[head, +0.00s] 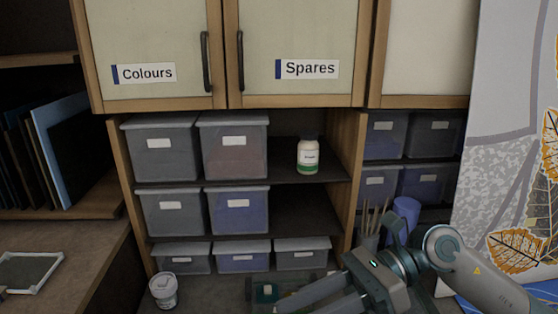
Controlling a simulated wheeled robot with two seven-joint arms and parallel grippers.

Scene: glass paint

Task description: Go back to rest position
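My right gripper (306,306) is low in the head view, its arm coming in from the right. Its two fingers point down and left and stand apart, with nothing seen between them; their ends are near the bottom edge of the picture. My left gripper is not in view. A white bottle with a green-banded label and dark cap (308,157) stands upright on the upper shelf, right of the grey boxes, well apart from the gripper.
Closed cabinet doors marked Colours (147,90) and Spares (305,84) hang above. Lidded boxes (160,148) fill much of the shelves. A white tub (164,290) stands lower left. A cup of brushes (369,240) and a blue roll (406,212) stand close behind my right arm.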

